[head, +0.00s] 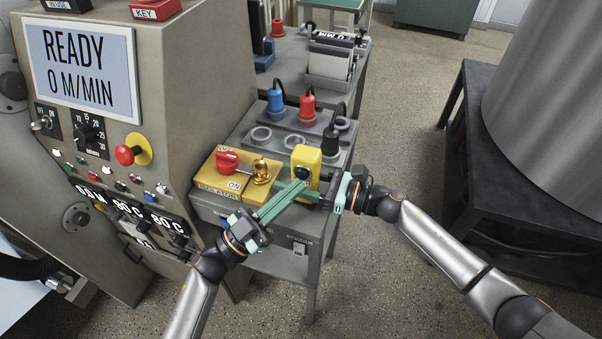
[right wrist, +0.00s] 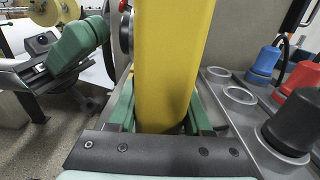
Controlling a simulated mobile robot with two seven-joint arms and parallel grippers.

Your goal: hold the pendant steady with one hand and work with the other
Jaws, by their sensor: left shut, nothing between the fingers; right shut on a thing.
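The pendant (head: 305,158) is a yellow box held upright above the cart, with a dark round button on its face. My right gripper (head: 314,190) is shut on its lower part from the right. In the right wrist view the pendant (right wrist: 173,60) stands between the green fingers (right wrist: 160,118), and a dark round part with some red sticks out from its left side. My left gripper (head: 301,186) is shut and empty, its green fingertips close to the pendant's front face. Its green fingers also show in the right wrist view (right wrist: 85,45), left of the pendant. I cannot tell whether they touch it.
A yellow isolator box (head: 206,181) with a red switch (head: 227,162) and a brass padlock (head: 262,172) sits left of the pendant. Behind are blue (head: 275,101), red (head: 307,106) and black (head: 330,140) plugs. The machine's screen (head: 82,70) reads READY. A dark table (head: 510,210) stands right.

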